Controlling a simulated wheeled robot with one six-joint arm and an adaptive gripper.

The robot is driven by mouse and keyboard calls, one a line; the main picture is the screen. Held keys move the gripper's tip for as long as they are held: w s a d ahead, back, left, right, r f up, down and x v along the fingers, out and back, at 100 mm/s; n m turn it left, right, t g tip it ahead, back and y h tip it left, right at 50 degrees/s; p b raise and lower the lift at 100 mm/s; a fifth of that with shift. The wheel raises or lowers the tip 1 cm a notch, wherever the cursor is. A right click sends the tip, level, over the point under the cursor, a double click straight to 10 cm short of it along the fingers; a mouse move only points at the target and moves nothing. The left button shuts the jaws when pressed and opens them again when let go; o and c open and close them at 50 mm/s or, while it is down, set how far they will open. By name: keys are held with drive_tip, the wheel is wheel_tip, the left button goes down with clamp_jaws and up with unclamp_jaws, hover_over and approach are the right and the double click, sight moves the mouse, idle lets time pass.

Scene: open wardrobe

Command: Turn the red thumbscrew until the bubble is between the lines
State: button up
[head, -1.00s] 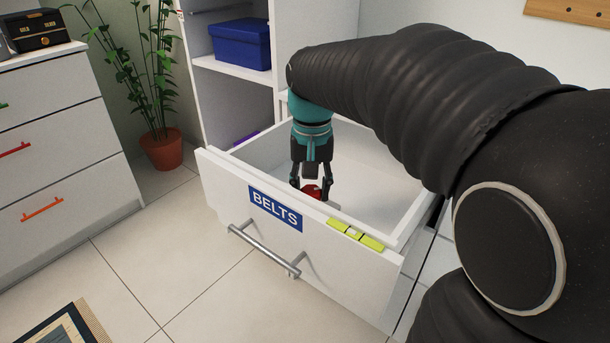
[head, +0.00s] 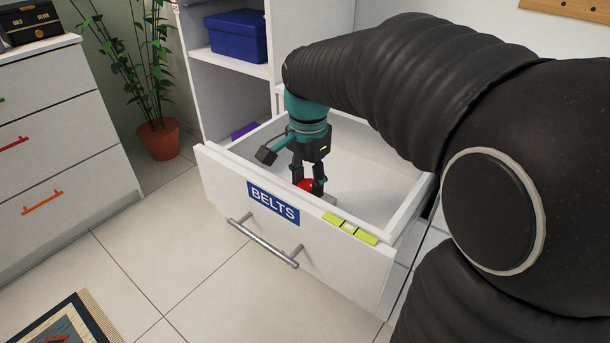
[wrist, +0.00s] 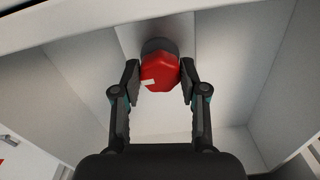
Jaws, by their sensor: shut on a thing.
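The red thumbscrew (head: 305,185) is inside the open drawer, just behind its front panel. It also shows in the wrist view (wrist: 160,72), with a small white mark on it and a dark round part behind it. My gripper (head: 308,188) points down into the drawer with its fingers on either side of the thumbscrew, shut on it. In the wrist view the fingertips (wrist: 159,82) flank the red head. The yellow-green level (head: 350,228) lies on the top edge of the drawer front. Its bubble is too small to make out.
The drawer (head: 225,190) has a "BELTS" label (head: 273,203) and a bar handle (head: 262,242). A blue box (head: 238,38) sits on a shelf behind. A potted plant (head: 158,138) and a white chest (head: 60,150) stand at left. The drawer's inside is otherwise mostly bare.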

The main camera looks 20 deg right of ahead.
sight(308, 184)
drive_tip(key=shift+m, duration=0.4)
drive_tip(key=o, duration=1.1)
drive_tip(key=shift+o, duration=0.2)
wheel_tip(308, 184, up, 12)
